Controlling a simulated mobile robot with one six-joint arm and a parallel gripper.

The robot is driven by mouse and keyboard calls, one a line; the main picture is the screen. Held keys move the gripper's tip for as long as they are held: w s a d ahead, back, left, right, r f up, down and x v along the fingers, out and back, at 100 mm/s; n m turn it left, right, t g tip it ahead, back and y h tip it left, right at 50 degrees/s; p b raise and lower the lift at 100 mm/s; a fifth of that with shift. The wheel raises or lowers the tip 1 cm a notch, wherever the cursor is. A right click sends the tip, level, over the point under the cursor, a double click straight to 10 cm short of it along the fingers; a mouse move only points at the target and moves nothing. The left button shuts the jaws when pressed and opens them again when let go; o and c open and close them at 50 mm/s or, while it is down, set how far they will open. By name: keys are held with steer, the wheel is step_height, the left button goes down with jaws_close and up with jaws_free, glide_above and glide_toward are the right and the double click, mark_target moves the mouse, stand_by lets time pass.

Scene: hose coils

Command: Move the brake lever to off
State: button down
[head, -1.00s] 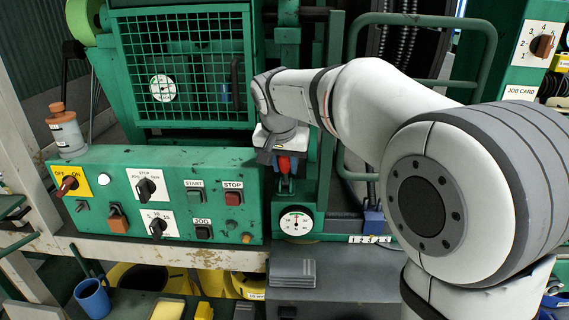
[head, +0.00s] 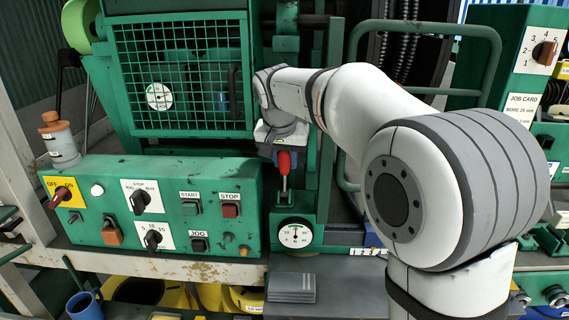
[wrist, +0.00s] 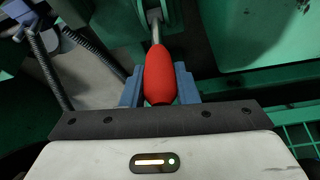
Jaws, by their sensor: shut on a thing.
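The brake lever has a red grip (head: 284,163) on a thin metal shaft. It stands near upright above a round white gauge (head: 295,234) on the green machine. My gripper (head: 278,156) is at the red grip. In the wrist view the red grip (wrist: 160,76) lies between the two blue fingers of my gripper (wrist: 159,84), which are shut on it. No off mark for the lever can be made out.
A green control panel (head: 165,167) with knobs and buttons stands to the left. A wire mesh guard (head: 180,75) is behind it. Grey plates (head: 292,288) lie below the gauge. A green tube rail (head: 480,60) is behind my arm at right.

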steer(key=shift+w+f, duration=0.35)
steer(key=shift+w, duration=0.45)
steer(key=shift+f, duration=0.35)
stand_by(0.5)
steer(key=c, duration=1.5)
jaws_free()
steer(key=o, duration=0.3)
steer(key=shift+w, duration=0.2)
steer(key=shift+o, duration=0.4)
steer(key=shift+s+r, duration=0.15)
steer(key=shift+r, duration=0.3)
steer(key=b+v, duration=0.1)
steer(key=v, duration=0.6)
steer(key=shift+s+r, duration=0.1)
steer(key=shift+r, duration=0.1)
steer(key=shift+c, duration=0.2)
